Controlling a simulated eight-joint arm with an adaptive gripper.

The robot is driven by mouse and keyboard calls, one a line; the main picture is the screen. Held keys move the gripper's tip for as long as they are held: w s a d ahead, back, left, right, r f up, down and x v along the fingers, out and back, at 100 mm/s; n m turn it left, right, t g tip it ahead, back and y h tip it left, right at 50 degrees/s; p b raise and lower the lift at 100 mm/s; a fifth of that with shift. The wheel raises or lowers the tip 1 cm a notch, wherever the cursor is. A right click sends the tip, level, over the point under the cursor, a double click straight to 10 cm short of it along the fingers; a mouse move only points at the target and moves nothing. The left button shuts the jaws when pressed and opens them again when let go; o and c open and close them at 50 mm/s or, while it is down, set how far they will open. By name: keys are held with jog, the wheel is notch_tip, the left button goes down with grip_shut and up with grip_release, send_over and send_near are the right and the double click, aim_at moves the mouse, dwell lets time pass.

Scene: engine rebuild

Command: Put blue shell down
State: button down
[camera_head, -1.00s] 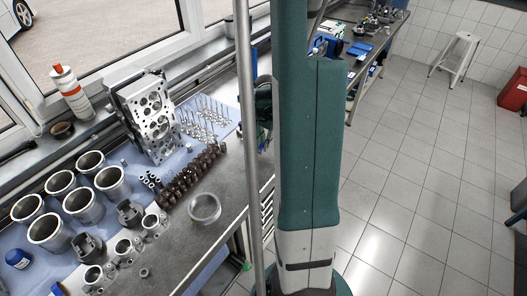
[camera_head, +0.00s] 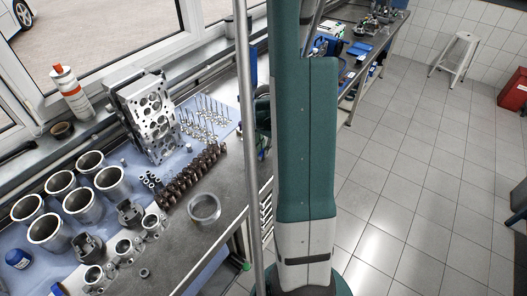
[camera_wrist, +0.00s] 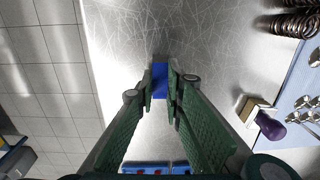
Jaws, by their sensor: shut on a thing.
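The blue shell (camera_wrist: 160,82) shows in the wrist view as a small blue piece between the tips of my gripper (camera_wrist: 160,86). My gripper's green fingers are closed on its sides. Bare, scratched metal bench top (camera_wrist: 200,45) lies beneath and around it. I cannot tell whether the shell touches the bench. In the head view, my own arm stands in front and I cannot make out the gripper tips or the shell.
A purple-handled tool with a pale block (camera_wrist: 263,122) lies right of the gripper in the wrist view. Springs (camera_wrist: 295,25) are at upper right. A blue tray (camera_wrist: 128,167) is at the bottom. The bench edge and tiled floor (camera_wrist: 45,75) are left.

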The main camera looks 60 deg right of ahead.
jog(key=shift+f, duration=0.2)
jog(key=c, duration=2.4)
grip_release()
jog(key=shift+r, duration=0.25)
jog(key=shift+s+r, duration=0.2)
jog(key=shift+r, duration=5.75)
